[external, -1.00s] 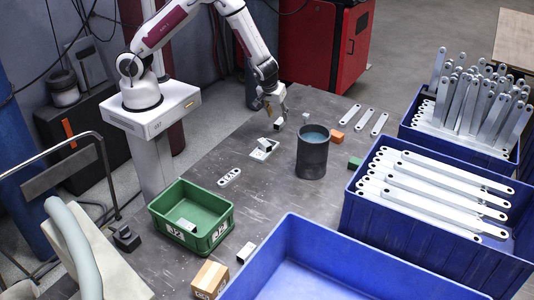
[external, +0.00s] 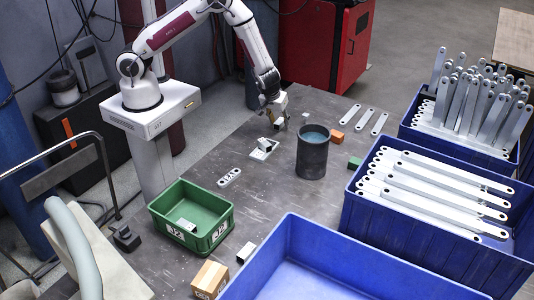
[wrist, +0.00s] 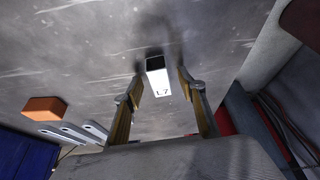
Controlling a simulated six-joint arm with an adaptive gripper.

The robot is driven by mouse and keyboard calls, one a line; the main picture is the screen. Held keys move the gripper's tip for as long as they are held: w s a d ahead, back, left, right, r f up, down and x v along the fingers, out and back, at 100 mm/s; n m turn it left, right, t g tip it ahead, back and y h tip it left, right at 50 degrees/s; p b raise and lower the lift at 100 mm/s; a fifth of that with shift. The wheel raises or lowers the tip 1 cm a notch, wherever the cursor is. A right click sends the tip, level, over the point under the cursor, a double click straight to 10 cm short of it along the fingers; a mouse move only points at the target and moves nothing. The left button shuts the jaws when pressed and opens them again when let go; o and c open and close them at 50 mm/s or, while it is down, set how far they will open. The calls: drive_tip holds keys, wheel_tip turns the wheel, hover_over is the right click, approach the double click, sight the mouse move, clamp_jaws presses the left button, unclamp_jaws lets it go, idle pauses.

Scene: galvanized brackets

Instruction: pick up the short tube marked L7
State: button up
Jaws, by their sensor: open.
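The short tube marked L7 (wrist: 158,80) is white with a dark open end and lies on the grey table. In the wrist view it sits between the spread fingers of my gripper (wrist: 160,82), with a gap on both sides. My gripper is open and holds nothing.
An orange block (external: 337,137) and flat links (external: 364,117) lie to the right. A green crate (external: 158,208) and blue bins (external: 350,205) are nearer the camera.

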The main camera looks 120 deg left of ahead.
sight(279, 122)
clamp_jaws()
drive_tip(key=shift+r, duration=0.15)
idle(0.4)
wheel_tip(279, 122, up, 10)
idle(0.8)
idle(0.4)
